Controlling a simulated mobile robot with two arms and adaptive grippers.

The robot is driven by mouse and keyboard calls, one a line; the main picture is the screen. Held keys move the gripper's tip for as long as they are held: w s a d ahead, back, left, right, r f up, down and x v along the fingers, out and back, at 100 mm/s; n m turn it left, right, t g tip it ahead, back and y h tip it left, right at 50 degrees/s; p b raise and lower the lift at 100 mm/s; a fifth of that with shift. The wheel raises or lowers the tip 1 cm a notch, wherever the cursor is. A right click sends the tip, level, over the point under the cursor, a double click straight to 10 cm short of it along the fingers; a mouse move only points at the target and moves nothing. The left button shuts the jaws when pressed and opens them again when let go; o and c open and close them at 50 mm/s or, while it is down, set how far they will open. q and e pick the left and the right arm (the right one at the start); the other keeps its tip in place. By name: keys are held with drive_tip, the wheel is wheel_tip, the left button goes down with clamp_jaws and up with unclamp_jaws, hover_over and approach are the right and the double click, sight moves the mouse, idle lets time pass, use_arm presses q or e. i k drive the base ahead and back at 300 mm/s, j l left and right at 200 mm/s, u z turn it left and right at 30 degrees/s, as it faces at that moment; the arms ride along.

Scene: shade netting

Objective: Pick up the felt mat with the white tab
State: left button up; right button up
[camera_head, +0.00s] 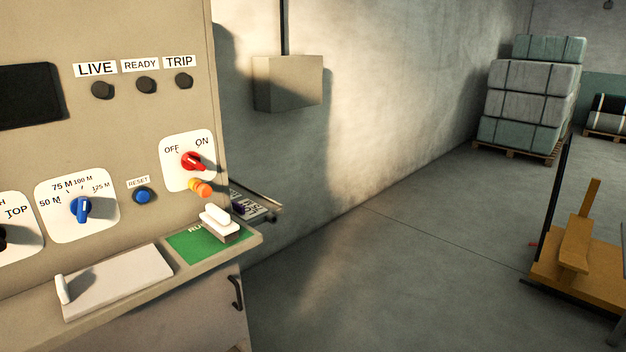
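A flat light-grey mat (120,281) lies on the ledge of the control cabinet at the lower left. A small white tab (62,290) stands up at its left end. I take this to be the felt mat, though its material cannot be told. Neither of my grippers is in view.
A green panel (190,246) with partly hidden lettering lies right of the mat, with a white-topped block (221,223) on it. The cabinet face (130,130) with knobs rises behind the ledge (150,306). Floor (400,270) is open to the right, before a wooden stand (580,260).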

sight(80, 293)
drive_tip(key=u, duration=1.05)
